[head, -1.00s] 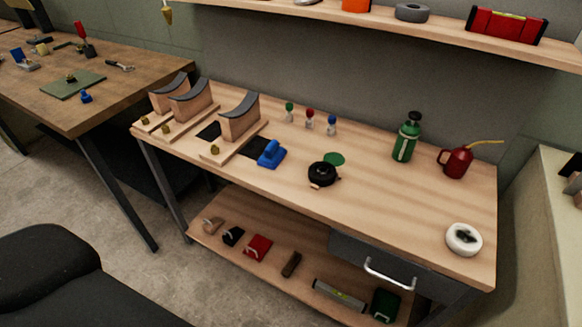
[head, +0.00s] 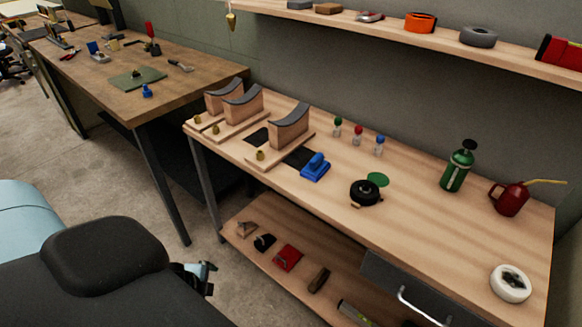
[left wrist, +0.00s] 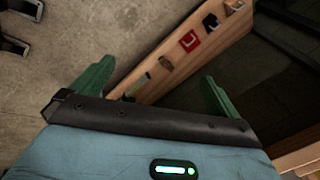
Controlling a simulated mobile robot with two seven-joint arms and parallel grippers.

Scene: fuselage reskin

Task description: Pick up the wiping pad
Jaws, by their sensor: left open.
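A blue block with a raised handle (head: 315,168) sits on the wooden workbench, right of the curved cradles; it looks like the wiping pad, but I cannot be sure. Nothing touches it. My left gripper (left wrist: 157,88) is open and empty in the left wrist view, with its two green fingers spread wide. In the head view a small part of it (head: 203,272) shows past my black arm link, left of the bench and well away from the blue block. My right gripper is not in view.
On the workbench (head: 430,235) stand cradles (head: 290,128), a black roll (head: 366,192), a green bottle (head: 458,166), a red oil can (head: 510,198) and a white roll (head: 510,283). The lower shelf holds a red item (head: 288,257) and others. A wall shelf (head: 400,32) hangs above.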

